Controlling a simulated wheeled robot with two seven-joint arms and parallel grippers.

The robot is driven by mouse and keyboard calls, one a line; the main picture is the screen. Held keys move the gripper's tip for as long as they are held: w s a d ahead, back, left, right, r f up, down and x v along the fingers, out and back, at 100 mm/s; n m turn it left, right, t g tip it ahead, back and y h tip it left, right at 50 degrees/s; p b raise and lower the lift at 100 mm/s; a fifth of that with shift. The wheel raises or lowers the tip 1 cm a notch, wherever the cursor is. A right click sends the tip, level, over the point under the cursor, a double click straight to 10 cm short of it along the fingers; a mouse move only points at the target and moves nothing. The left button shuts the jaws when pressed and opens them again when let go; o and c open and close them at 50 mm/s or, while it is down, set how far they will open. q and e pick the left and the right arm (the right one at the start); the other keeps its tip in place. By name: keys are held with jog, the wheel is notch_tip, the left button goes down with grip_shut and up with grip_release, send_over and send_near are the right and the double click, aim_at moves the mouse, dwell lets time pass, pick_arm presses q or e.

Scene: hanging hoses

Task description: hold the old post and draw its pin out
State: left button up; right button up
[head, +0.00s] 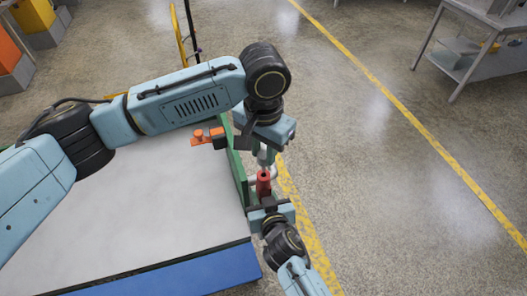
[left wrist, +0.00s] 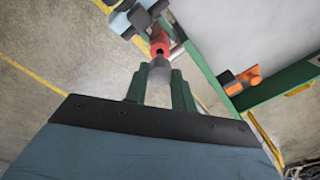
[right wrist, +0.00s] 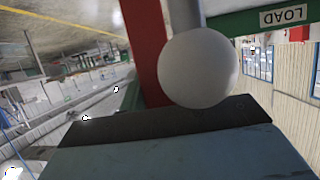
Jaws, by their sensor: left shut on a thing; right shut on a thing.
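The red old post (head: 263,185) stands beside the green frame at the table's right edge. My right gripper (head: 268,206) is shut on it from the near side. My left gripper (head: 263,150) reaches down from above and is shut on a grey piece at the post's top, apparently the pin. In the left wrist view the grey piece (left wrist: 159,72) lies between my green fingers, in line with the red post (left wrist: 159,42). In the right wrist view the red post (right wrist: 147,50) runs into my jaws, and a pale ball on a grey rod (right wrist: 198,68) hides part of them.
A pale-topped table (head: 150,210) with a blue front edge fills the left. An orange part (head: 208,136) sits near its green frame (head: 240,180). A grey bench (head: 490,40) stands at the upper right. The floor right of the post is clear.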

aim_at(264, 154)
pick_arm(q)
jog(key=shift+r, duration=1.1)
jog(key=shift+r, duration=0.1)
jog(key=shift+r, duration=1.4)
pick_arm(e)
jog(key=o, duration=1.2)
jog(key=shift+s, duration=0.1)
